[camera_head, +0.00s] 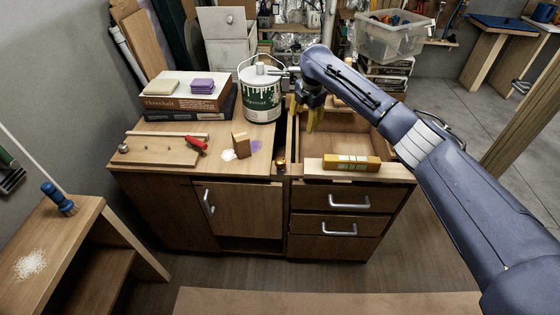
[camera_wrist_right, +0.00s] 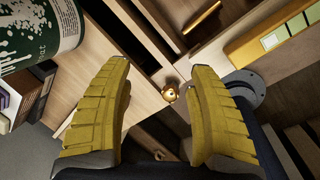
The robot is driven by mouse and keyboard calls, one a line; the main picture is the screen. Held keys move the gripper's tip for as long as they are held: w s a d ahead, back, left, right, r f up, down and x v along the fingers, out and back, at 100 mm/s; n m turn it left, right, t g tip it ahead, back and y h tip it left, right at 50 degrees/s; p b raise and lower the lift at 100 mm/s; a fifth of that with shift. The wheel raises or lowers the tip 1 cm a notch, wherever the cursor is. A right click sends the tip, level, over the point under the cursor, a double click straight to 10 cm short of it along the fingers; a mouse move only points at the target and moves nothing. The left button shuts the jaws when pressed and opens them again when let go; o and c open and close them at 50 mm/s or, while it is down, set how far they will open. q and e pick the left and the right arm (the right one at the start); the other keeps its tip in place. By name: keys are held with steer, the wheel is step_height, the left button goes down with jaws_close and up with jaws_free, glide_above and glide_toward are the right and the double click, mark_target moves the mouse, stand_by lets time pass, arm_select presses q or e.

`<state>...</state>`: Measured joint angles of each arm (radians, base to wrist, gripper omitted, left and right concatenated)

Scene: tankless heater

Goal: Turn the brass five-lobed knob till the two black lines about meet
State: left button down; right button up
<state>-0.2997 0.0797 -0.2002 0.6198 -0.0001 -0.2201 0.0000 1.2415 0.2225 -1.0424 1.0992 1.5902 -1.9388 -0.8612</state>
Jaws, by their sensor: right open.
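The brass knob (camera_head: 280,163) is a small golden piece at the front edge of the workbench, by the gap between its left top and the open drawer box. In the right wrist view the knob (camera_wrist_right: 169,94) shows beyond and between my fingers, apart from them. Its lobes and the two black lines are too small to make out. My right gripper (camera_head: 304,112) has yellow fingers, is open and empty, and hangs above and behind the knob, near the paint can. Both fingers of it (camera_wrist_right: 161,68) show spread in the wrist view. My left gripper is not in view.
A paint can (camera_head: 262,98) stands just left of my right gripper. A wooden block (camera_head: 240,145) lies left of the knob, and a yellow spirit level (camera_head: 352,162) lies right of it. A red-handled tool (camera_head: 196,143) lies farther left. The floor in front is clear.

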mark_target(281, 160)
steer(key=s+a+r+n+g, duration=0.3)
steer(key=s+a+r+n, duration=0.15)
steer(key=s+a, duration=0.3)
steer(key=shift+h, duration=0.3)
steer(key=f, duration=1.7)
steer(key=shift+w+a+f, duration=0.2)
steer(key=shift+a+f, duration=0.15)
jaws_close()
